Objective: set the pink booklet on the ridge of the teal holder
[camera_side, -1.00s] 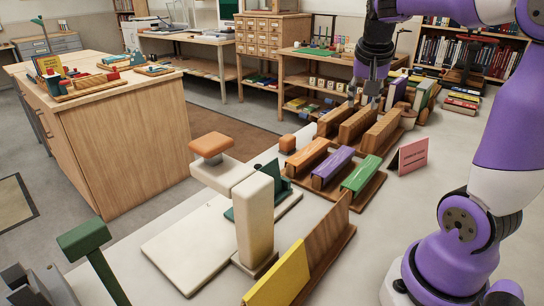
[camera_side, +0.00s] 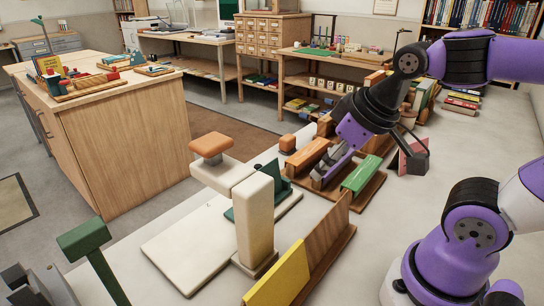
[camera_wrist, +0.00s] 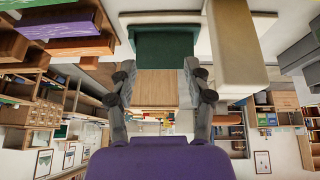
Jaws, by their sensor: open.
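A pink card (camera_side: 404,164) with print, which may be the pink booklet, stands tilted on the table right of the holders, partly hidden by my wrist. The teal holder (camera_side: 282,186) stands on a pale slab behind a cream post, which hides part of it. In the wrist view a teal block (camera_wrist: 163,48) lies beyond my fingertips.
The cream post (camera_side: 255,218) and an orange-topped stand (camera_side: 210,144) rise near the teal holder. A green block (camera_side: 361,174) and an orange block (camera_side: 306,151) sit in wooden holders beside my gripper. A yellow board (camera_side: 280,278) stands in front. The table at right is mostly clear.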

